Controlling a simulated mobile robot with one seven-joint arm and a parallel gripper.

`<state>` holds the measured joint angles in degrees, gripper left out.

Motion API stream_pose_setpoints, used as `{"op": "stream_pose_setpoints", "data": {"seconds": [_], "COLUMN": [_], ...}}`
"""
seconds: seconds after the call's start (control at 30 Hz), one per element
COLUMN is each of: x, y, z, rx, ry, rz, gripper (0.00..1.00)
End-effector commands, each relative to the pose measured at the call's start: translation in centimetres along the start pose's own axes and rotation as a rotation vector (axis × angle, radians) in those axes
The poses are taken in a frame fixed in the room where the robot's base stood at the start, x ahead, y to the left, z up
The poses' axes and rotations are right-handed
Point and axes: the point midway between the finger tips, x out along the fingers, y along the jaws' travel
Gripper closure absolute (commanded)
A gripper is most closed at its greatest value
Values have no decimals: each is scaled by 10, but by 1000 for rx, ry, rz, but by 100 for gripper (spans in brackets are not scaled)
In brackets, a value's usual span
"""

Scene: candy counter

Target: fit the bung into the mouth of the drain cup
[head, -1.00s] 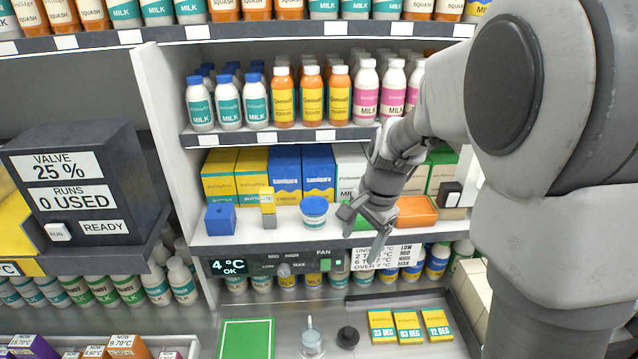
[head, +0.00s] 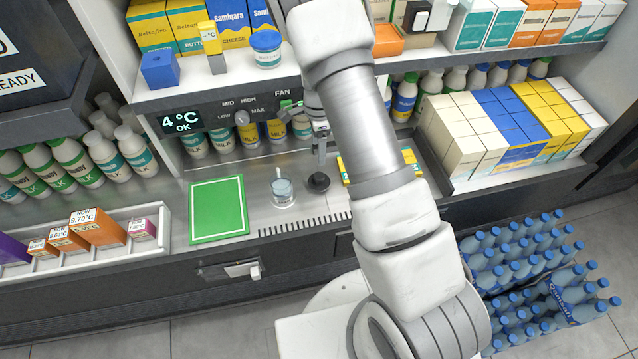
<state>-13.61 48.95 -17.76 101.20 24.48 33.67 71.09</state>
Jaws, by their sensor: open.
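The bung (head: 319,183), a small black round piece with a raised top, stands on the grey counter. The drain cup (head: 283,194), a small clear cup with pale blue contents and a thin pale upright piece at its back, stands just to its left, apart from it. My gripper (head: 320,160) points down directly above the bung, very close to it. Its jaws are open, though they look narrow from this angle. Whether the fingers reach around the bung is too small to tell.
A green mat (head: 217,208) lies left of the cup. A slotted drain strip (head: 305,223) runs in front. Yellow cards (head: 345,170) lie to the right, partly hidden by my arm. A shelf with a blue-lidded tub (head: 267,48) overhangs behind.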

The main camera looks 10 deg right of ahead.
Motion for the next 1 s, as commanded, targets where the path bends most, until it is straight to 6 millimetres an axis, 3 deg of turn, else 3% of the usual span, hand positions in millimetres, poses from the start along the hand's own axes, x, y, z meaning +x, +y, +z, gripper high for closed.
{"op": "stream_pose_setpoints", "data": {"seconds": [0.1, 0.3, 0.57, 0.83, 1.0], "x": [31, 63, 77, 116, 123], "y": [1, 0, 0, -2, -2], "z": [0, 0, 0, -2, -2], "rx": [0, -1, -2, -2, -2], "ry": [0, 0, 0, 0, 0], "rz": [3, 2, 0, 1, 0], "gripper": [23, 23, 23, 23, 23]}}
